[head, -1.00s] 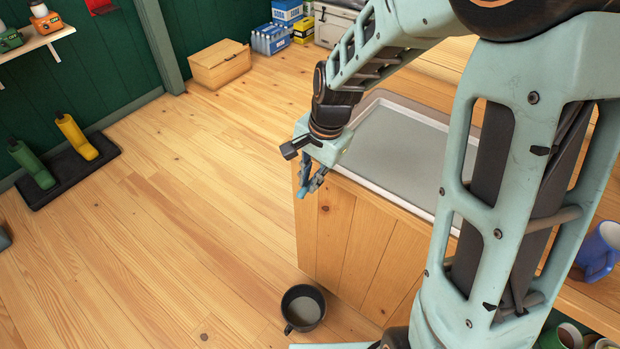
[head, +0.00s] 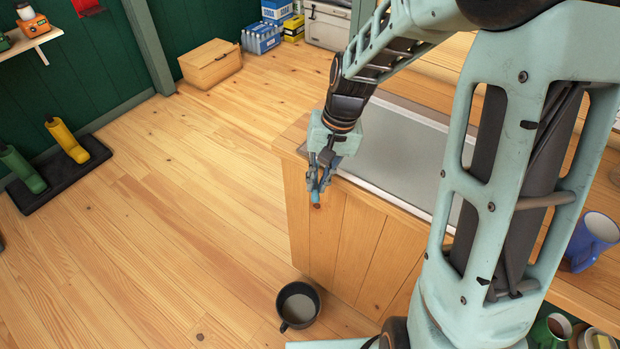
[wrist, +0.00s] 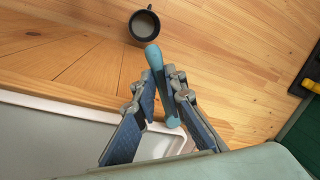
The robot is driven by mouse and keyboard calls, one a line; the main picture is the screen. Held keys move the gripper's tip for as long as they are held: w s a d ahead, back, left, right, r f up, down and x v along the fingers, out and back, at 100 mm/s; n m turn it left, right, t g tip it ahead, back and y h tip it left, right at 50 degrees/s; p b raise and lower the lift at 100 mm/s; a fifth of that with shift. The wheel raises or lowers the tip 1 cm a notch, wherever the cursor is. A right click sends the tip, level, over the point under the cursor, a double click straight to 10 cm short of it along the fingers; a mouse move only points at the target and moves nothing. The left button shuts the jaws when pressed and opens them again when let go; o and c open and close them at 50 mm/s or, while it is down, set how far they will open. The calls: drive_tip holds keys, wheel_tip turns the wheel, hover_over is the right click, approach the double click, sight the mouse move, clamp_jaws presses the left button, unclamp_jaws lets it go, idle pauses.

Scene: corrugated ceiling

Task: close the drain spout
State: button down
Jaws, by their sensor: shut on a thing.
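A light-blue rod-shaped piece, apparently the drain spout (wrist: 153,57), shows between my fingers in the wrist view. Its rounded end sticks out past the fingertips and its lower end is near the basin's rim. In the head view the spout (head: 315,197) shows as a short blue piece with a brownish tip. My gripper (head: 317,186) is shut on it at the counter's near left corner. The grey basin (head: 400,150) with a pale rim is sunk in the wooden counter. How the spout joins it is hidden by my fingers.
A dark bucket (head: 298,305) with grey contents stands on the floor in front of the wooden counter (head: 340,240). A blue mug (head: 592,243) is on the counter at right. The middle floor is clear.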

drive_tip(key=shift+w+d+n+g+p, duration=0.25)
drive_tip(key=shift+d+n, duration=0.45)
drive_tip(key=shift+n, duration=0.6)
drive_tip(key=shift+w+d+n+g+p, duration=0.2)
drive_tip(key=shift+w+d+n, duration=0.15)
drive_tip(key=shift+d+n, duration=0.7)
drive_tip(key=shift+w+d+n+g+p, duration=0.2)
drive_tip(key=shift+w+d+n+g, duration=0.15)
drive_tip(key=shift+n, duration=1.2)
drive_tip(key=shift+d, duration=0.1)
drive_tip(key=c, duration=2)
unclamp_jaws()
drive_tip(key=shift+o, duration=0.2)
drive_tip(key=s+v, duration=0.1)
drive_tip(key=v, duration=0.7)
drive_tip(key=shift+w, duration=0.4)
drive_tip(key=shift+c, duration=0.4)
